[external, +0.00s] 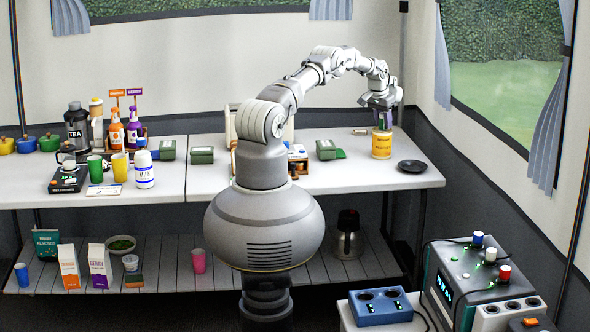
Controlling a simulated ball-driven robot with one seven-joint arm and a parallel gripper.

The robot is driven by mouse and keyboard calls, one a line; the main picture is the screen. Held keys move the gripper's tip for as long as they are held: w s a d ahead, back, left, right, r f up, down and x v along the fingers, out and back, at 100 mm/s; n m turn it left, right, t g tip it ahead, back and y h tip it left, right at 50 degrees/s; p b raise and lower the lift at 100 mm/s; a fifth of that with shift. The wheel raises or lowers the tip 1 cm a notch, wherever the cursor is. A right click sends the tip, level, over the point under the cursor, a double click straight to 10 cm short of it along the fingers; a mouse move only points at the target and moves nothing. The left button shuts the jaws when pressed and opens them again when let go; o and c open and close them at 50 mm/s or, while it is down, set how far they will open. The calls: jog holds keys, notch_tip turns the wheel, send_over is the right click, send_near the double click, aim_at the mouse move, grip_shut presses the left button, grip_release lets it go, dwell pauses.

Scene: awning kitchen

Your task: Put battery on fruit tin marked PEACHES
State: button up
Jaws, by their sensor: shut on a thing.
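A yellow tin (381,147) with a printed band stands upright near the right end of the table. The lettering on it is too small to read. My gripper (382,122) points down directly above the tin's top. It is shut on a small battery, of which only a little shows between the fingers. I cannot tell whether the battery touches the tin's top.
A small cylinder (360,131) lies left of the tin. The tabletop in front of the tin is clear.

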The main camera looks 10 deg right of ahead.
jog(key=shift+f, duration=0.15)
jog(key=o, duration=1.1)
jog(key=shift+o, duration=0.2)
